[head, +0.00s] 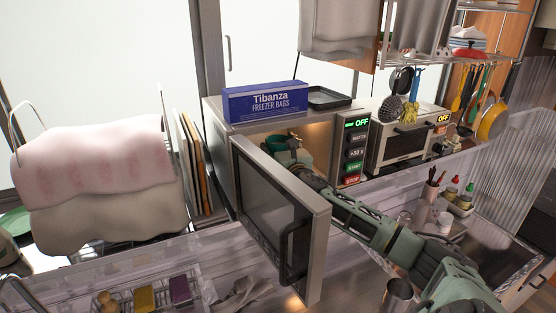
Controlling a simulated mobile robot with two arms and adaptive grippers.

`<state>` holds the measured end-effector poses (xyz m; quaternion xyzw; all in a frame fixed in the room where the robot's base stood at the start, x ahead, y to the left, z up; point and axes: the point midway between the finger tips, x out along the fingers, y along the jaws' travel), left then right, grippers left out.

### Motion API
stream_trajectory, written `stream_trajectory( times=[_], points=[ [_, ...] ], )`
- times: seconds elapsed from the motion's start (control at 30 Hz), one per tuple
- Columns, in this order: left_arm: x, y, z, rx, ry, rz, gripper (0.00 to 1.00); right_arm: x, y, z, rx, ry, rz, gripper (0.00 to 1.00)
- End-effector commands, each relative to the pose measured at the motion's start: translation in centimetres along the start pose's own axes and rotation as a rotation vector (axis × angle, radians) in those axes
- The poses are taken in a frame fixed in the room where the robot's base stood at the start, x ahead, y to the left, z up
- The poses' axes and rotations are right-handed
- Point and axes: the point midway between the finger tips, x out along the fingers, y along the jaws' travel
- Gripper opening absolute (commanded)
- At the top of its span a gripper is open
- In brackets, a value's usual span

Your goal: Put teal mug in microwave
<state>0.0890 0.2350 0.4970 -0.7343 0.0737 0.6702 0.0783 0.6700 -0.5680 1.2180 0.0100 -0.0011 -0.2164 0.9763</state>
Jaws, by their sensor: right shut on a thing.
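The microwave (221,125) stands on the counter with its door (280,213) swung open toward me. My right arm reaches in from the lower right past the door's edge. My right gripper (292,158) is at the microwave's opening and shut on the teal mug (276,143). The mug shows just above the door's top edge, at the left part of the opening. The door hides the lower part of the opening and what is under the mug. The display panel (355,152) reads OFF. My left gripper is out of view.
A freezer bag box (265,102) and a dark tray (328,97) lie on top of the microwave. A toaster oven (403,145) stands to its right. Cloths hang on a rack (85,150) at left. A sink (490,250) is at lower right.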

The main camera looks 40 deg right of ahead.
Motion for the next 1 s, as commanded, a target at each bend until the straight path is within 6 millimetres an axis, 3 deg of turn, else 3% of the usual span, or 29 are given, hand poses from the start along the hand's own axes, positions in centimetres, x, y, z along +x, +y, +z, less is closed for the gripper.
stream_trajectory(
  times=[0.2, 0.4, 0.97, 1.0],
  points=[
    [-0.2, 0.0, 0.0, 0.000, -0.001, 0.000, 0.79, 0.0, 0.0, -1.0, 0.001, -0.003, 0.001, 0.14],
    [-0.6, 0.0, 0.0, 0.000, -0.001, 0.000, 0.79, 0.0, -0.1, -3.9, 0.003, 0.000, -0.001, 0.14],
    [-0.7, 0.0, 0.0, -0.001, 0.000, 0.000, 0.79, 0.4, -0.1, -4.8, -0.001, -0.005, 0.001, 0.14],
    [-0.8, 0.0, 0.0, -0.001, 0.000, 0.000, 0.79, 0.4, -0.1, -5.0, -0.001, -0.001, 0.000, 0.61]
  ],
)
